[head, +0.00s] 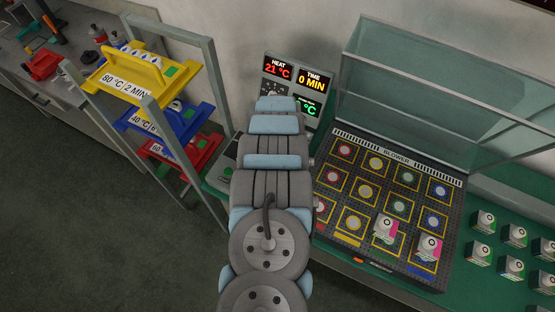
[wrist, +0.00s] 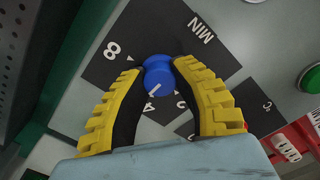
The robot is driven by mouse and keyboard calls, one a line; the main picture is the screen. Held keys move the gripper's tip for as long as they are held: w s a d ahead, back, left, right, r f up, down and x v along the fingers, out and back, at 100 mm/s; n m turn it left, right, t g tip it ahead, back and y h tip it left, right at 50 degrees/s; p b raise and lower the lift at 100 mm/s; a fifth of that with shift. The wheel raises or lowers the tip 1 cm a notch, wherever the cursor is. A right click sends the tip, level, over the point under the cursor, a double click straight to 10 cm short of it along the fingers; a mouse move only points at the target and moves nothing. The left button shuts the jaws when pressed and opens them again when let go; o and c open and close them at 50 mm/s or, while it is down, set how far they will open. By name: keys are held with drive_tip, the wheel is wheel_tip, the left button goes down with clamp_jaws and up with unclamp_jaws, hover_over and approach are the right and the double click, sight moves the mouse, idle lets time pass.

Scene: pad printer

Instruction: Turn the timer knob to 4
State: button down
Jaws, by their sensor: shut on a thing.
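The blue timer knob (wrist: 158,76) sits on a dark dial plate marked MIN (wrist: 201,31) in the wrist view. My gripper (wrist: 165,85) has its yellow fingers on either side of the knob, shut on it. A white pointer line on the knob points down and left in the picture. An 8 (wrist: 113,49) with a white triangle beside it is upper left of the knob. Other numbers below the knob are partly hidden by the fingers. In the head view my arm hides the knob, and the time display (head: 314,82) reads 0 MIN.
The heat display (head: 277,70) reads 21 °C. A green button (wrist: 310,78) lies right of the dial. A rack with yellow, blue and red trays (head: 125,84) stands left of my arm. A blower bed (head: 398,151) with a glass hood is on the right.

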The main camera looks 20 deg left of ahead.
drive_tip(key=n, duration=0.4)
drive_tip(key=shift+n+p, duration=0.3)
idle(0.3)
drive_tip(key=c, duration=0.8)
unclamp_jaws()
drive_tip(key=shift+r, duration=0.15)
drive_tip(key=shift+r, duration=5.85)
